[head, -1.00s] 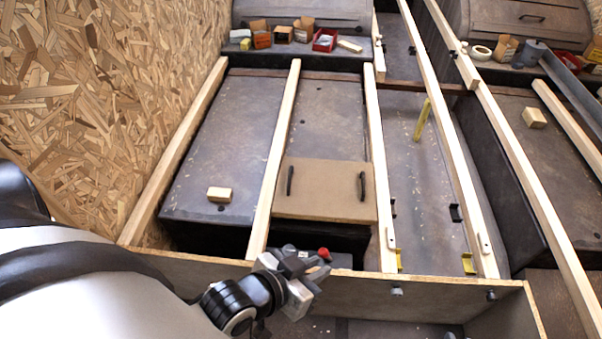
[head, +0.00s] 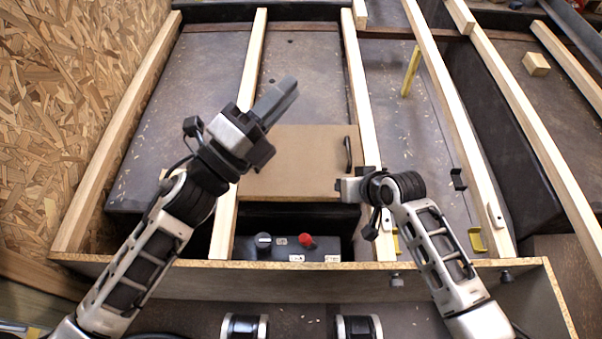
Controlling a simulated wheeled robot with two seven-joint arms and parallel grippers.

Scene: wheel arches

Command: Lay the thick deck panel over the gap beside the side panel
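The brown deck panel (head: 300,165) lies across pale wooden rails at the middle. It has a dark handle (head: 347,152) near its right edge; its left side is partly hidden by my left gripper. In front of it is a dark open gap between the rails, with a grey box with a red knob (head: 305,241) inside. My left gripper (head: 278,98) hangs over the panel's upper left, its fingers together and empty. My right gripper (head: 348,189) is at the panel's lower right corner, below the handle; its fingers are too small to read. I cannot tell which board is the side panel.
A chipboard wall (head: 60,120) stands at the left. A low wooden board (head: 330,280) runs across the front. A yellow strip (head: 411,70) and a wood block (head: 536,64) lie to the right. Long rails (head: 540,150) cross the right side.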

